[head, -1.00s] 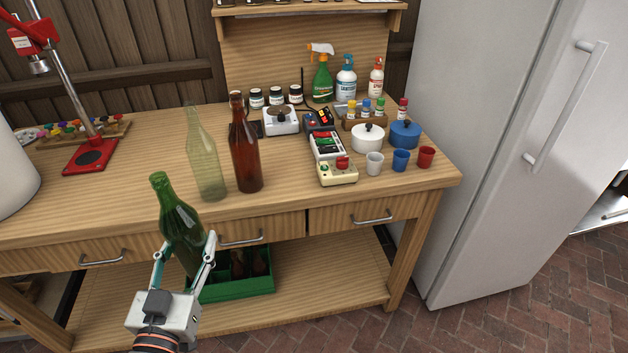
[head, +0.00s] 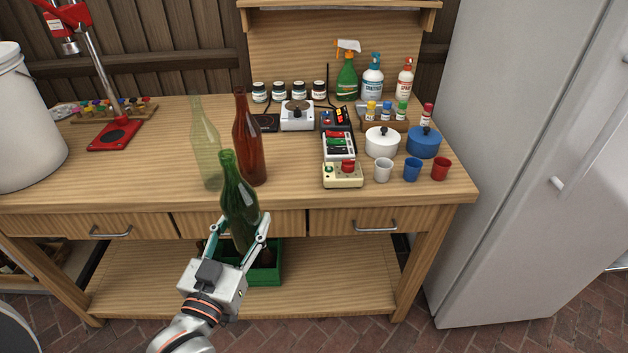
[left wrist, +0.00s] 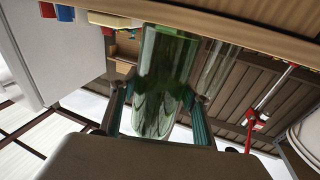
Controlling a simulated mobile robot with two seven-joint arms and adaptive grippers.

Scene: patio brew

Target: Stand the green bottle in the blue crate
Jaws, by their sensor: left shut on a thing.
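My left gripper (head: 240,226) is shut on the green bottle (head: 238,190). It holds the bottle almost upright, leaning slightly, in front of the workbench's front edge. In the left wrist view the green bottle (left wrist: 166,70) stands between the gripper's two fingers (left wrist: 156,112). No blue crate shows in these frames. A green crate (head: 278,270) sits on the bench's lower shelf, partly hidden behind the bottle and my gripper, with dark bottles in it. My right gripper is not in view.
A clear bottle (head: 206,150) and a brown bottle (head: 248,140) stand on the workbench (head: 110,180) just behind the held bottle. Cups, pots and devices fill its right side. A white bucket (head: 25,130) stands at left, a fridge (head: 530,180) at right. The bench's left front is bare.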

